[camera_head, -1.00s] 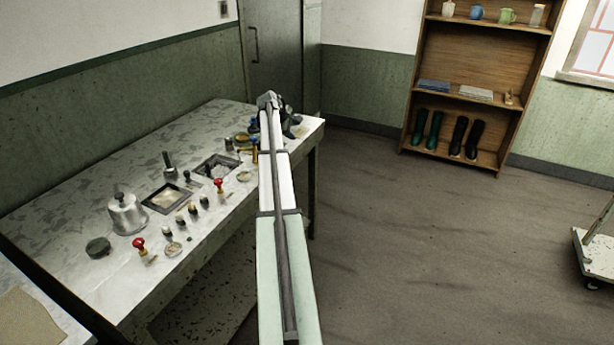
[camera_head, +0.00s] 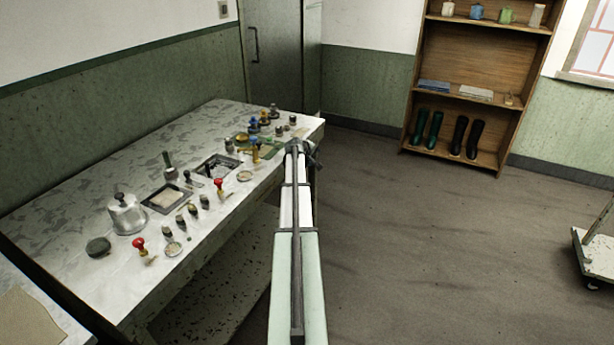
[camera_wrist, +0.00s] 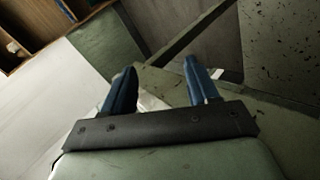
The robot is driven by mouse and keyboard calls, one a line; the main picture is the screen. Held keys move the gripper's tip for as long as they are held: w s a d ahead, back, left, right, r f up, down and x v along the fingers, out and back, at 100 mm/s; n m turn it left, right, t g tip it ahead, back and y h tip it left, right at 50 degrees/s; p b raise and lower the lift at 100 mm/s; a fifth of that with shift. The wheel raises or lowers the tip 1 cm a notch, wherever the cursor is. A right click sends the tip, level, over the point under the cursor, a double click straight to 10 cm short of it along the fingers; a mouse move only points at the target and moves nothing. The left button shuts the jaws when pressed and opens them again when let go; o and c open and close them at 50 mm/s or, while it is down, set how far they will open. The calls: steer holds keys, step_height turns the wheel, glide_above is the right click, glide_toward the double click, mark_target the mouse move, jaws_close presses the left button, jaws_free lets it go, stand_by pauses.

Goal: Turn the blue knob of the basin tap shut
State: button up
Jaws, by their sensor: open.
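Small blue-topped items (camera_head: 253,125) stand at the far end of the table. I cannot tell which is the blue knob of the basin tap. A yellow upright piece (camera_head: 255,152) stands nearer, by the green-edged far basin. My gripper (camera_wrist: 160,66) is open and empty, its two blue fingers spread apart in the wrist view. No tap or knob shows between them. In the head view my arm reaches along the table's right edge, and its end, dark and small, is at the far right corner, mostly hidden behind the arm.
A shelf (camera_head: 480,80) with boots stands at the back.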

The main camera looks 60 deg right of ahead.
steer(key=a+f, duration=0.4)
steer(key=f, duration=0.3)
steer(key=shift+w, duration=0.3)
steer(key=shift+f, duration=0.1)
